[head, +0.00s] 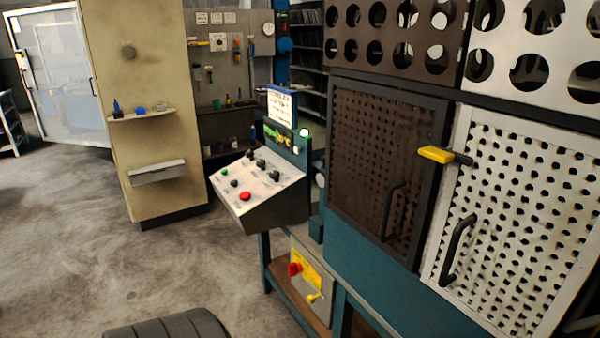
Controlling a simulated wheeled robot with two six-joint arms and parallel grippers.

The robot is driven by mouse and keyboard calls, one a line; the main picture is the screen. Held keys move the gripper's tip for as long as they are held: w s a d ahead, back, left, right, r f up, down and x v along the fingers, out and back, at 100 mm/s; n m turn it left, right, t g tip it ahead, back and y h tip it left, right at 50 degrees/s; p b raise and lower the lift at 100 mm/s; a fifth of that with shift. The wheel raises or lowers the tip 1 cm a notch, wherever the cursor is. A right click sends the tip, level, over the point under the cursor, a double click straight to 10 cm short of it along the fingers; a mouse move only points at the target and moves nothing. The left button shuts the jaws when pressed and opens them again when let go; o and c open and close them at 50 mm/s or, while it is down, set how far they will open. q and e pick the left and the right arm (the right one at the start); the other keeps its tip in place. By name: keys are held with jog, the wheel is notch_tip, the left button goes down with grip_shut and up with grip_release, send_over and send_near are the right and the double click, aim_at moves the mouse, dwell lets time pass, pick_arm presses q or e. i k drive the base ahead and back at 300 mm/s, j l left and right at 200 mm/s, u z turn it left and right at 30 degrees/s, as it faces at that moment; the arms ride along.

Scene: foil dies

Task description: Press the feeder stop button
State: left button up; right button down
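A sloped control console (270,214) stands left of the perforated machine doors, with a pale top panel facing up and left. A red button (245,196) sits near the panel's lower front edge. A green button (224,171) sits at its left corner, and several black knobs or buttons (260,163) are spread over the rest. The labels are too small to read, so I cannot tell from print which one is the feeder stop. Nothing covers or touches the panel. Neither of my grippers is in view.
A lit green lamp (304,132) and a sign (281,107) stand above the console. Below is a yellow plate (308,272) with a red knob (295,269). A white perforated door (520,220) with a black handle is at right. The floor (130,255) at left is open.

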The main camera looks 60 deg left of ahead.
aim_at(245, 196)
jog(key=u, duration=2.05)
